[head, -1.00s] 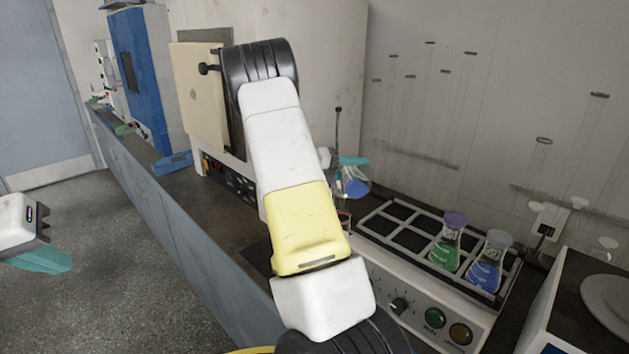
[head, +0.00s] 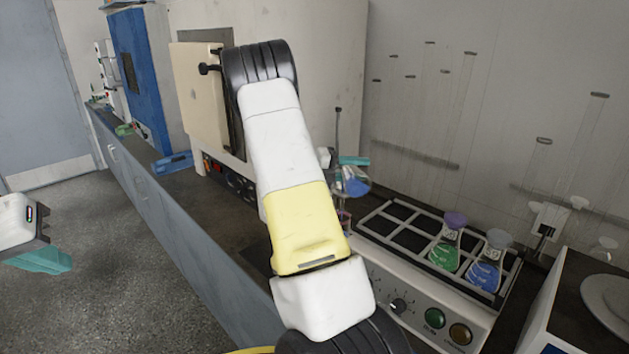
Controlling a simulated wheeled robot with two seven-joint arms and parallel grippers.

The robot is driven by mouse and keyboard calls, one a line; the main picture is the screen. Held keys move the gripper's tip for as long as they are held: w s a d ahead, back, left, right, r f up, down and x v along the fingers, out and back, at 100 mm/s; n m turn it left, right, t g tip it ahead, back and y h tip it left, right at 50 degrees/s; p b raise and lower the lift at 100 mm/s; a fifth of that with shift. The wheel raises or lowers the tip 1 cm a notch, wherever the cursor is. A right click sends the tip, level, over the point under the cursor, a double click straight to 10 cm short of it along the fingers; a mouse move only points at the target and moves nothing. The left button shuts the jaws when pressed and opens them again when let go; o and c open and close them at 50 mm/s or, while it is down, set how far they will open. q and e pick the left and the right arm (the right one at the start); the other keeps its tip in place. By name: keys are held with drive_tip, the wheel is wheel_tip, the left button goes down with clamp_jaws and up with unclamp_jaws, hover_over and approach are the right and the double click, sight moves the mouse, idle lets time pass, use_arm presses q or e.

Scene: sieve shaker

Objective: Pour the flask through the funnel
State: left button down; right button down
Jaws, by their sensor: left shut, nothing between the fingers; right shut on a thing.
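My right gripper (head: 352,161) is mostly hidden behind my own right arm, with a teal finger showing past it. It is shut on a flask (head: 354,186) with blue liquid, held tilted above the bench behind the shaker. The flask's mouth is hidden by the arm. I cannot make out the funnel; a thin upright rod (head: 338,130) and a small pinkish part (head: 344,218) below the flask show beside the arm. My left gripper (head: 45,260) is shut and empty at the far left, over the floor.
A shaker rack (head: 395,238) holds a purple-capped flask of green liquid (head: 446,248) and a grey-capped flask of blue liquid (head: 489,266). A beige oven-like unit (head: 200,98) and a blue cabinet (head: 140,75) stand further back. A white device (head: 585,310) is at right.

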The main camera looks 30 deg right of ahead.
drive_tip(key=shift+w+f+n, duration=0.1)
drive_tip(key=shift+f+n, duration=0.25)
drive_tip(key=shift+n, duration=0.15)
idle(2.0)
drive_tip(key=shift+w+d+r+n, duration=0.1)
drive_tip(key=shift+w+r+n, duration=0.1)
drive_tip(key=shift+n, duration=0.6)
idle(2.1)
drive_tip(key=m, duration=0.3)
drive_tip(key=shift+s+r, duration=0.3)
